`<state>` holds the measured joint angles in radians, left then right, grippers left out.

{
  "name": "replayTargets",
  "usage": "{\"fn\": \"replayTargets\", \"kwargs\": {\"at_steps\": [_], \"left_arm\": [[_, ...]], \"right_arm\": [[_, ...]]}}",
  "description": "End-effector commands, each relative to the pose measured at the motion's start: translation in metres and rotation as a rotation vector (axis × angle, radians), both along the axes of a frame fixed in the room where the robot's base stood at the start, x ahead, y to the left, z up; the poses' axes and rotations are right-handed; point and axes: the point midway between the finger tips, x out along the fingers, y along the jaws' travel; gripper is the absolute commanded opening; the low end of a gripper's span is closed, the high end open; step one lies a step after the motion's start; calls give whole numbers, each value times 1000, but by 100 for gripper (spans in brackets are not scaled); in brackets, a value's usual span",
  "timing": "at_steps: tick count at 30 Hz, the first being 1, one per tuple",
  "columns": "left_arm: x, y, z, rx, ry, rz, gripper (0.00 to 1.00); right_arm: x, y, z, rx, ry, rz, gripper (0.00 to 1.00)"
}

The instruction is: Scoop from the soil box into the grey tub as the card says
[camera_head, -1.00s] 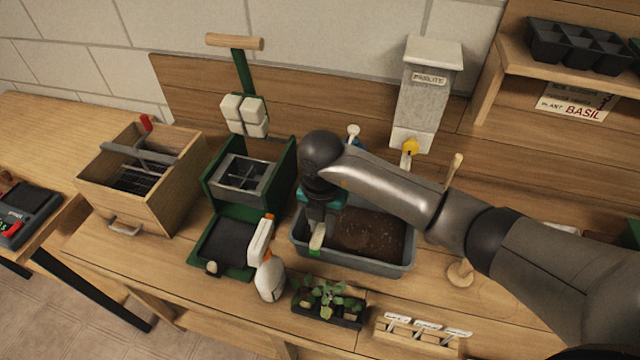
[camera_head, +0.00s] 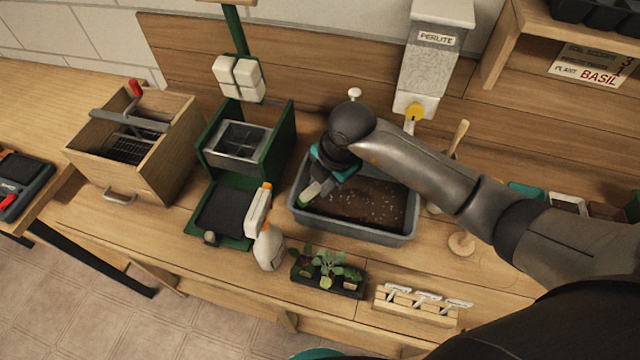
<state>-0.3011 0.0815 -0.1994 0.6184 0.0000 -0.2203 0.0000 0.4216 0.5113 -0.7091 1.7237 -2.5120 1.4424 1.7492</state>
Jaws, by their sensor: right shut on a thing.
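The grey tub (camera_head: 362,233) stands mid-bench and holds dark soil (camera_head: 370,203) with small white specks. My right gripper (camera_head: 318,184) reaches down inside the tub's left end. My left gripper is not in view.
A perlite dispenser (camera_head: 432,62) with a yellow knob stands behind the tub. Left are a green press (camera_head: 282,150) and a wooden box (camera_head: 165,165). A spray bottle (camera_head: 268,248), seedling tray (camera_head: 345,286) and label holder (camera_head: 415,310) stand in front. My arm crosses the right side.

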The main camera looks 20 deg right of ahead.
Motion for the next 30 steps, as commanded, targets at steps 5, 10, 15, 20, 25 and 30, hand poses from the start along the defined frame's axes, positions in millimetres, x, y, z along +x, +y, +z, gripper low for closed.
{"fn": "replayTargets", "kwargs": {"at_steps": [5,10,15,20,25,30], "left_arm": [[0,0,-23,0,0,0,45],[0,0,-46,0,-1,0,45],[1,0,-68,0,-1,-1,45],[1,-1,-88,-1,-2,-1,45],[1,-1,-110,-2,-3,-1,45],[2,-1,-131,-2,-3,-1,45]], "right_arm": [[-2,-3,0,120,-126,-13,0],[-1,-4,3,221,-234,-23,0],[-4,-5,6,315,-325,-43,0],[-5,-8,9,404,-424,-72,0],[-7,-12,11,492,-524,-103,0],[-8,-14,14,582,-619,-133,0]]}}
